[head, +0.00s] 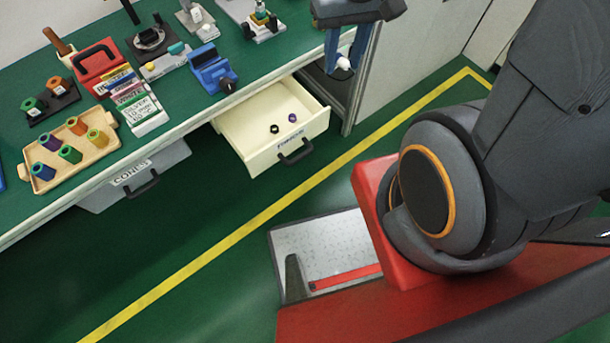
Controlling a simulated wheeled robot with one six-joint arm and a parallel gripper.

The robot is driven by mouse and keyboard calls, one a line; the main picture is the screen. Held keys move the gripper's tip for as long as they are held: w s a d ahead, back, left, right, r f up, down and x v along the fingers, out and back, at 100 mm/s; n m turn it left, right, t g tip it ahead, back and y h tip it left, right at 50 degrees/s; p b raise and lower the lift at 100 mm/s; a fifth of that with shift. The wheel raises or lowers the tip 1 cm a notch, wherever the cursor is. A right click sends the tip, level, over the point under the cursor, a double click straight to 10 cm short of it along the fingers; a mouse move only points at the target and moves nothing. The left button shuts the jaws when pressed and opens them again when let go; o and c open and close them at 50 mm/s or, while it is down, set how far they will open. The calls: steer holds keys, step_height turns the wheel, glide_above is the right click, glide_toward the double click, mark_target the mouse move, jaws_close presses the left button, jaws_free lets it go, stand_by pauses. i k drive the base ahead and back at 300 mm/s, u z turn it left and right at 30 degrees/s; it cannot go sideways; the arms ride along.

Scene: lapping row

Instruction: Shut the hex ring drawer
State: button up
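A cream drawer (250,151) stands pulled out from under the green-topped bench in the head view. A dark ring (274,129) and a purple ring (292,118) lie on its floor. Its front has a black handle (295,153) and small lettering I cannot read surely. My gripper (345,66) is at the top, right of the drawer and apart from its front. Its two blue fingers look spread, with a small white piece near the tips that I cannot identify.
A grey drawer (135,184) labelled CONES is left of the cream drawer. The bench top (215,105) carries a spool tray (98,158), a red box (98,68) and a blue vise (212,72). Green floor with a yellow line (215,258) lies clear before the drawers.

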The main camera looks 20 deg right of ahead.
mark_target(246, 125)
steer(key=z, duration=0.05)
steer(key=k, duration=0.45)
steer(key=u, duration=0.55)
steer(key=i, duration=0.5)
steer(key=z, duration=1)
steer(key=k, duration=0.95)
steer(key=u, duration=1.1)
steer(key=i, duration=0.5)
